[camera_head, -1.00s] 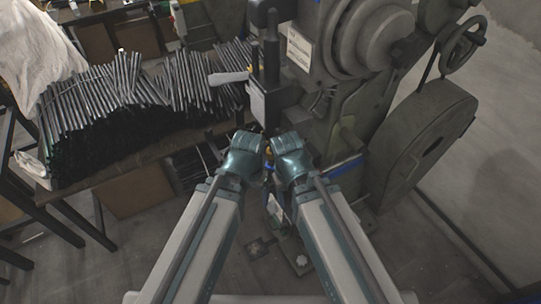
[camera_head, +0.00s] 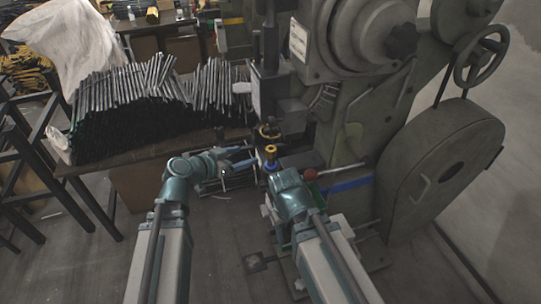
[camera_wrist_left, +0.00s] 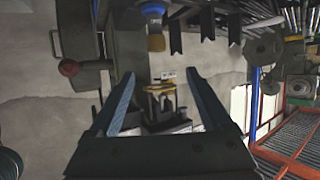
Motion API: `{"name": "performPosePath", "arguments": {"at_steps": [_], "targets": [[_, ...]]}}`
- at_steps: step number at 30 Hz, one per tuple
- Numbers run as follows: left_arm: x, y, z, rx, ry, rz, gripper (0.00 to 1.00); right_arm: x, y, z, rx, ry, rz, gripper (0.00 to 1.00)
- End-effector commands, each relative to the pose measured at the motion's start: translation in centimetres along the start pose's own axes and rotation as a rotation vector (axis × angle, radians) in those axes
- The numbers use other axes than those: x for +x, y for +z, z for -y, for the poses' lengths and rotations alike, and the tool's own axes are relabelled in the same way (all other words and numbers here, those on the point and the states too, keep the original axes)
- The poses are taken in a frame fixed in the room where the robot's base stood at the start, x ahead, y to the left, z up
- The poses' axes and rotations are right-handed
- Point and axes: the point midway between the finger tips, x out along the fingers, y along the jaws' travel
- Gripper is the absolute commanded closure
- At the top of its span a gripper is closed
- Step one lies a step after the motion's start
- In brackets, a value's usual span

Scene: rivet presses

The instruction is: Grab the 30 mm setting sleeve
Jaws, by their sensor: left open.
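My left gripper (camera_head: 248,154) points right toward the press, its two long fingers apart with nothing between them. In the left wrist view the open fingers (camera_wrist_left: 160,82) frame a yellow-and-black part (camera_wrist_left: 160,88) lying beyond the tips. A brass-topped part (camera_head: 270,151) stands just right of the left fingertips in the head view, apart from them. A dark part with a yellow band (camera_head: 268,132) sits just behind it. No size marking is readable, so I cannot tell which is the 30 mm setting sleeve. My right wrist (camera_head: 290,192) is in front of the press; its fingers are hidden.
The grey press (camera_head: 345,110) fills the centre right, with a large wheel guard (camera_head: 445,175) beside it. A lever with a red knob (camera_head: 310,175) juts out near my right wrist. A bench (camera_head: 135,160) at left bears piled dark rods (camera_head: 130,105). Floor is open at lower left.

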Motion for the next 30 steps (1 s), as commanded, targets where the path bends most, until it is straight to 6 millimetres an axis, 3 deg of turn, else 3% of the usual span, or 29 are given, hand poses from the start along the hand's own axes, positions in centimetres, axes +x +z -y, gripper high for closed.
{"name": "performPosePath", "arguments": {"at_steps": [3, 10, 23, 30], "targets": [[2.7, 0.3, 0.1, 0.002, 0.005, 0.000, 0.18, 1.3, -0.1, 0.1, 0.000, 0.000, 0.000, 0.41], [6.6, 0.2, 0.0, 0.000, 0.003, 0.001, 0.18, 2.7, -0.1, 0.3, 0.000, 0.000, 0.000, 0.41], [8.2, 0.1, -0.2, 0.000, 0.002, 0.002, 0.18, 3.2, -0.2, 0.3, 0.000, 0.000, 0.000, 0.41], [11.1, 0.5, -0.6, 0.001, 0.005, 0.002, 0.18, 4.6, -0.3, 0.4, 0.000, 0.000, 0.000, 0.41]]}}
